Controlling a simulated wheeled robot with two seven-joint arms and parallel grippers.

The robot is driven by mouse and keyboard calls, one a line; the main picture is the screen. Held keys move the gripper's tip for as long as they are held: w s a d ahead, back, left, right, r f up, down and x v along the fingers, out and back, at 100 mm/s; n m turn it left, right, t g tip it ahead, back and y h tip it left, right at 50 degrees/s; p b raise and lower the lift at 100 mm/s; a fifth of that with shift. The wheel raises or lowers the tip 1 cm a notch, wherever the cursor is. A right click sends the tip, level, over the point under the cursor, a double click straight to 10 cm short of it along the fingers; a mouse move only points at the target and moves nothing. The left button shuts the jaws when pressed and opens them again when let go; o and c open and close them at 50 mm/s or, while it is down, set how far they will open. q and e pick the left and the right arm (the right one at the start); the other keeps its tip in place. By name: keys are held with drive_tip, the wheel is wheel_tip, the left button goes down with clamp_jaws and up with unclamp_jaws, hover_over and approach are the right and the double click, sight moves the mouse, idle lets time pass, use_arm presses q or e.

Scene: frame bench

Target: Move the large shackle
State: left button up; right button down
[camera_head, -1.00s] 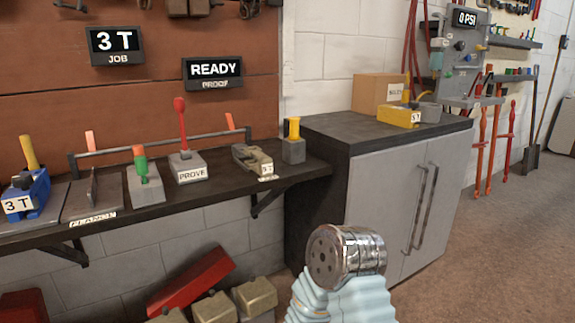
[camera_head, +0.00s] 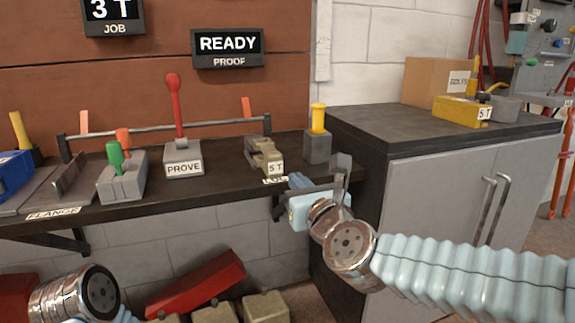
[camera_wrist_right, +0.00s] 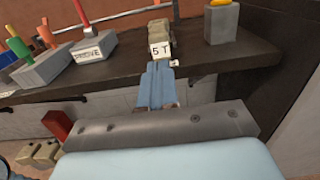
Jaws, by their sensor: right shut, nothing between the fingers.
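A tan metal piece tagged 5 T (camera_head: 262,152) sits on the dark shelf, right of the PROVE block; it also shows in the right wrist view (camera_wrist_right: 159,33). A yellow piece (camera_head: 461,111), also tagged 5 T, lies on the grey cabinet. I cannot tell for sure which is the large shackle. My right gripper (camera_head: 299,182) is at the shelf's front edge, just short of the tan piece. In the right wrist view its blue fingers (camera_wrist_right: 157,84) are shut, empty, and point at the tag. My left gripper is out of view.
The shelf also holds the PROVE block (camera_head: 183,153) with a red lever, a green-handled block (camera_head: 122,178) and a yellow-topped block (camera_head: 317,146). A cardboard box (camera_head: 436,80) stands on the cabinet. The sign reads READY (camera_head: 228,46).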

sight(276, 159)
drive_tip(key=x, duration=1)
drive_tip(key=shift+w+a+f+p, duration=0.1)
drive_tip(key=shift+p, duration=0.3)
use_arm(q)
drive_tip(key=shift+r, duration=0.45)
